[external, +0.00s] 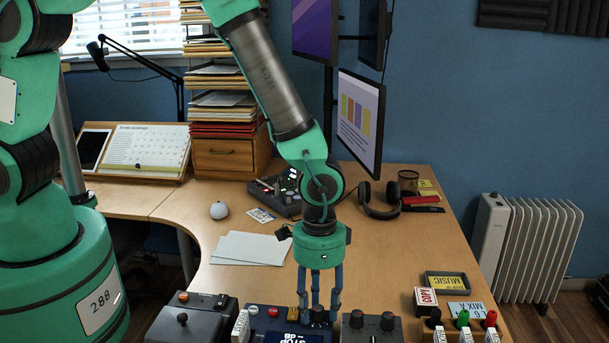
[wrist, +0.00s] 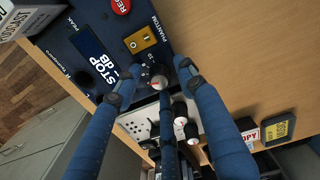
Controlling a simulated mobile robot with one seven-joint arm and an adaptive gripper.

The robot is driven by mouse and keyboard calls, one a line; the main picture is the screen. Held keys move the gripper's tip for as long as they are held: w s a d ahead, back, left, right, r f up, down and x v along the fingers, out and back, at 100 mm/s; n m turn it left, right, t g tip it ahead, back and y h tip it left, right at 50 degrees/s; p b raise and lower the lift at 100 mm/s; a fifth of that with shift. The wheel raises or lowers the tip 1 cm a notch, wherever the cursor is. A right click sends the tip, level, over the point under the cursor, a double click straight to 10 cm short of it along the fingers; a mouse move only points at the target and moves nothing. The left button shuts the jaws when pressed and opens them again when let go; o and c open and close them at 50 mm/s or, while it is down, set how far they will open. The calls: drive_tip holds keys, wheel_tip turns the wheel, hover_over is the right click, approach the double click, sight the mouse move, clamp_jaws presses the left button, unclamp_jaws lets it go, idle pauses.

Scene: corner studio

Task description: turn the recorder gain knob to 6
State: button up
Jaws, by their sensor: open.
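The recorder (external: 268,325) is a dark blue box at the front of the desk, with a screen reading "STOP dB". In the wrist view its panel (wrist: 75,65) has a red REC button, a peak light and a phantom switch. My gripper (external: 319,308) points straight down over the recorder's right side, fingers open. In the wrist view the open gripper (wrist: 150,84) has its blue fingers around the knob; contact is unclear.
A dark box with knobs (external: 371,325) stands close right of the recorder. A dark grey box (external: 185,322) stands to its left. Red and green plugs (external: 463,318) and small signs (external: 447,281) are at the right.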

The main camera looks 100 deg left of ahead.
wheel_tip(320, 180, up, 12)
drive_tip(key=shift+a, duration=0.15)
idle(0.5)
idle(0.5)
wheel_tip(320, 180, up, 12)
drive_tip(key=t, duration=0.1)
hover_over(318, 306)
drive_tip(key=s+d, duration=0.2)
drive_tip(key=s, duration=0.1)
drive_tip(key=s+d+r+m+t, duration=0.1)
drive_tip(key=s+d+r+t, duration=0.1)
drive_tip(key=s+r, duration=0.65)
drive_tip(key=s+d+r+m+t, duration=0.2)
drive_tip(key=s+d+r, duration=0.1)
drive_tip(key=s+r, duration=1)
drive_tip(key=shift+s+d+t, duration=0.15)
drive_tip(key=shift+s+t, duration=0.15)
drive_tip(key=shift+s, duration=1.85)
